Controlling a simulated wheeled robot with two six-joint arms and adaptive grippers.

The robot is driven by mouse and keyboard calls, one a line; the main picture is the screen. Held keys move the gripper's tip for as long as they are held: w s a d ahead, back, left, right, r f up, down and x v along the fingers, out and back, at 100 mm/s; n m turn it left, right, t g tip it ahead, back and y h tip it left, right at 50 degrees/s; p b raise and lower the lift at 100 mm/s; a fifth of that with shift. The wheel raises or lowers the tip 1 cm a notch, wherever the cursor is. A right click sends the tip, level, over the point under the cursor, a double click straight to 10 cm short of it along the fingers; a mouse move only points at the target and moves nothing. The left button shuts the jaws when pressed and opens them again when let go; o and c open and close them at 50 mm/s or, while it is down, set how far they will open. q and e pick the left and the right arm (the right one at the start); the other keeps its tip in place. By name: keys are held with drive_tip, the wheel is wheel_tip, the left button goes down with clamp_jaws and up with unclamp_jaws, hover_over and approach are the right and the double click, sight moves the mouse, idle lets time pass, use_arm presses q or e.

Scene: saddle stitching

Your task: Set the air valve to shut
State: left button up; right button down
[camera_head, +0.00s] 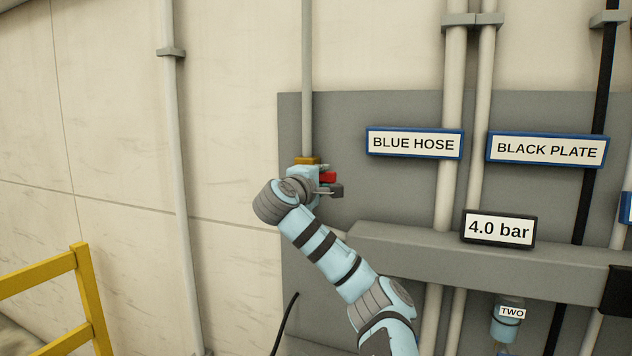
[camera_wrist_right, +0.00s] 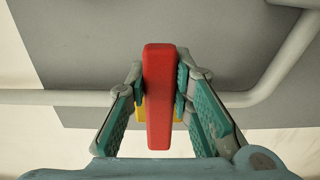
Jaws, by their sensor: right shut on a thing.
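The air valve sits on a thin vertical pipe (camera_head: 307,60) at the left part of the grey wall panel. Its brass-yellow body (camera_head: 306,160) shows just above my right gripper (camera_head: 326,184) in the head view. The valve's red lever (camera_wrist_right: 160,95) stands between the two teal fingers of my right gripper (camera_wrist_right: 161,92), which is shut on it. In the wrist view the lever looks crosswise to the grey pipe (camera_wrist_right: 60,97) behind it. My wrist hides much of the valve in the head view. My left gripper is not in view.
A display (camera_head: 498,229) reads 4.0 bar on a grey beam (camera_head: 410,245) right of my arm. Signs read BLUE HOSE (camera_head: 413,143) and BLACK PLATE (camera_head: 547,150). A yellow railing (camera_head: 82,290) stands at lower left. The wall left of the panel is mostly clear.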

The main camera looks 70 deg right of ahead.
idle(0.4)
drive_tip(key=c, duration=1.4)
unclamp_jaws()
drive_tip(key=a, duration=1.2)
drive_tip(key=shift+w, duration=0.15)
